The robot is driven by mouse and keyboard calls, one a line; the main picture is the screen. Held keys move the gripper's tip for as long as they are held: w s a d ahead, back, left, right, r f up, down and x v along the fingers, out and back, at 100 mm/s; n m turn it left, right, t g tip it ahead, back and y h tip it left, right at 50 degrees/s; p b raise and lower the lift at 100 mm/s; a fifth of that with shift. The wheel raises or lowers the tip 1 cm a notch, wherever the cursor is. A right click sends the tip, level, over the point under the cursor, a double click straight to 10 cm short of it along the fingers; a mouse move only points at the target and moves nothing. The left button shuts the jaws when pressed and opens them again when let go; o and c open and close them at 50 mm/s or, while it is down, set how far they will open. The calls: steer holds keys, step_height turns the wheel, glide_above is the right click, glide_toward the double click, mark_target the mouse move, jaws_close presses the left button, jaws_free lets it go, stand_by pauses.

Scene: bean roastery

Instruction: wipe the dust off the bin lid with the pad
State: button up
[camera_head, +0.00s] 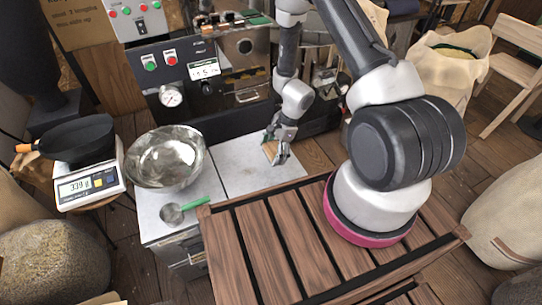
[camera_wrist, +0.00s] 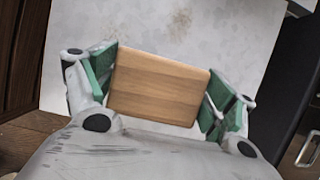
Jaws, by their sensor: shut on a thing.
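My gripper (camera_head: 277,142) is shut on the pad (camera_wrist: 158,86), a block with a light wood-grain top. In the wrist view the green-lined fingers press on its left and right sides. The pad (camera_head: 270,150) is mostly hidden by the fingers in the head view. It is over the right part of a pale flat top, which I take for the bin lid (camera_head: 240,176). I cannot tell whether the pad touches it. In the wrist view brownish dust specks show on the lid (camera_wrist: 225,30), ahead of the pad, with a darker patch near the top middle.
A steel bowl (camera_head: 165,158) and a scoop with a green handle (camera_head: 183,209) stand on the pale top's left part. A scale (camera_head: 90,186) bearing a black pan (camera_head: 78,140) is further left. The roaster's control panel (camera_head: 178,75) rises behind. The lid's front middle is clear.

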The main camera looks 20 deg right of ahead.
steer(key=shift+r, duration=0.95)
